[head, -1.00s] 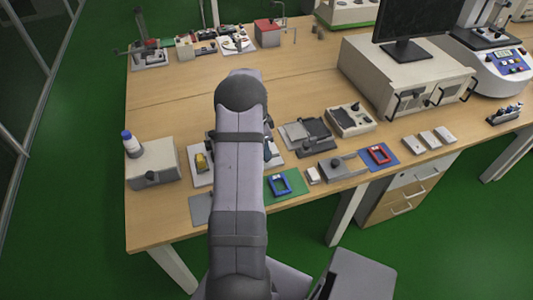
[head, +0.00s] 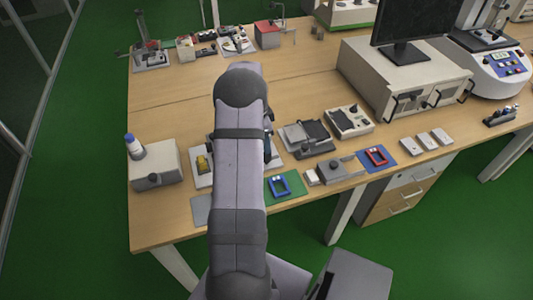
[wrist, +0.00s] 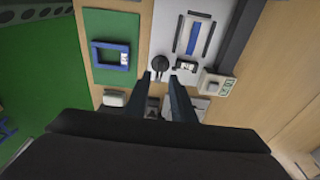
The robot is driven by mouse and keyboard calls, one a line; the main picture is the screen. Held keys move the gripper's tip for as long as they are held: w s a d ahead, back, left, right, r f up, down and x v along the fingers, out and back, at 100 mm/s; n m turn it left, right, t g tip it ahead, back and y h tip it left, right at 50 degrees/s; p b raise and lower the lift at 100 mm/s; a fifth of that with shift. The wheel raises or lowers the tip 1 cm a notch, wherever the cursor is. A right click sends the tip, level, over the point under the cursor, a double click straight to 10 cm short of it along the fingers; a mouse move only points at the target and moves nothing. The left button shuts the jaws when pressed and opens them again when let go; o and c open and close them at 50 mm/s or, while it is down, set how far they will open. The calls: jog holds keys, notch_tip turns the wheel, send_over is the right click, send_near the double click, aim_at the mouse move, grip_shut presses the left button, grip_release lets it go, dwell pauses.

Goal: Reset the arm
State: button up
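In the wrist view my gripper (wrist: 160,77) shows two dark fingers with a gap between them and nothing held there. Its tips lie in front of a black round knob (wrist: 161,64) on a light grey fixture with a blue strip (wrist: 193,37); I cannot tell whether they touch anything. In the head view my arm reaches over the front left of the bench and hides the gripper.
A blue frame (head: 281,194) lies on a green mat (head: 298,187), right of my arm. A white box with a bottle (head: 135,147) stands at the left. Grey devices (head: 307,136) sit to the right. The bench top (head: 175,100) beyond my arm has clear room.

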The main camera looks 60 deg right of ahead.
dwell(0.4)
jog(key=w+a+r+n, duration=0.3)
jog(key=w+a+n, duration=0.1)
jog(key=a, duration=0.5)
jog(key=w+a+r+n+t, duration=0.1)
jog(key=w+a+r+n, duration=0.1)
jog(key=w+a+n, duration=0.45)
jog(key=w+a+r+n, duration=0.2)
jog(key=a+r+n, duration=0.1)
jog(key=a, duration=0.8)
jog(key=s+a+n+y, duration=0.1)
jog(key=s+a+n, duration=0.5)
jog(key=a, duration=0.5)
jog(key=s+a+n, duration=0.4)
jog(key=a+n, duration=0.4)
jog(key=a, duration=0.2)
notch_tip(320, 180, down, 20)
jog(key=b, duration=2)
jog(key=shift+a, duration=0.2)
jog(key=shift+w+r+m, duration=0.1)
jog(key=shift+r+m, duration=0.05)
jog(key=shift+m, duration=0.1)
